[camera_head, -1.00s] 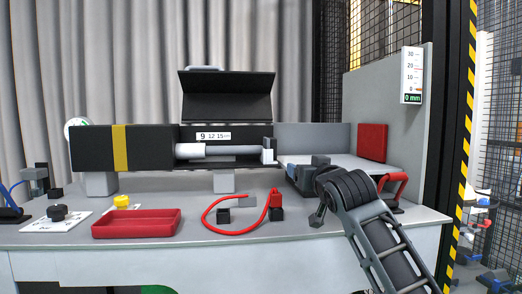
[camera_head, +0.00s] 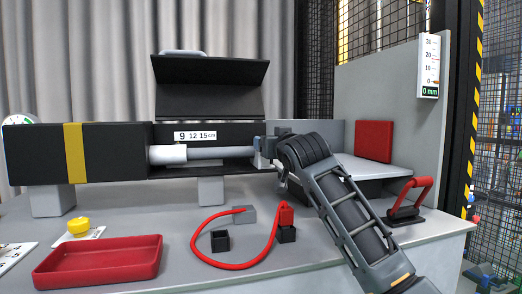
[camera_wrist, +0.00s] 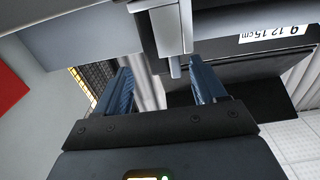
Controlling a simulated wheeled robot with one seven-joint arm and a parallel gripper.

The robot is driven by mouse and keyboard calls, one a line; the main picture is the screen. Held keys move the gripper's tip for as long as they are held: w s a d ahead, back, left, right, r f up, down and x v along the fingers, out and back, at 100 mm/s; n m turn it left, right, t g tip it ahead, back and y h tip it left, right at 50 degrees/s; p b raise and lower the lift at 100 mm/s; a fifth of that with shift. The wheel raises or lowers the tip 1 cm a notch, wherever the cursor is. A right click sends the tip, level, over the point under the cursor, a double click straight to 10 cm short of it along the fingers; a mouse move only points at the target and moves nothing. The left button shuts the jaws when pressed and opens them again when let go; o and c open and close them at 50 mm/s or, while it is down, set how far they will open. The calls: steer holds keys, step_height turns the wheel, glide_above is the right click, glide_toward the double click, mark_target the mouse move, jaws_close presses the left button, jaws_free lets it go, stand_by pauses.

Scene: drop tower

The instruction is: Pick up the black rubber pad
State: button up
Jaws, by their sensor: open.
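I cannot single out a black rubber pad for certain in either view. My gripper (camera_head: 264,150) is raised at the right end of the long black housing (camera_head: 110,152), partly hidden by my arm. In the wrist view my gripper (camera_wrist: 162,84) has its two blue fingers wide apart. A grey block with a short peg (camera_wrist: 175,66) shows between and beyond the fingers. I see nothing held, and I cannot tell whether the fingers touch the block.
A raised black lid (camera_head: 210,84) stands above the housing. The bench holds a red tray (camera_head: 98,262), a looped red cable (camera_head: 232,266), small black blocks (camera_head: 220,242) and a red handle (camera_head: 408,198). A red square panel (camera_head: 373,142) is on the right wall.

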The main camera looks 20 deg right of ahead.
steer(key=w, duration=0.1)
steer(key=w+p, duration=0.1)
steer(key=w, duration=0.3)
steer(key=shift+a+r, duration=0.15)
steer(key=shift+a, duration=0.1)
steer(key=shift+w, duration=0.55)
steer(key=c, duration=1.2)
steer(key=shift+o, duration=0.2)
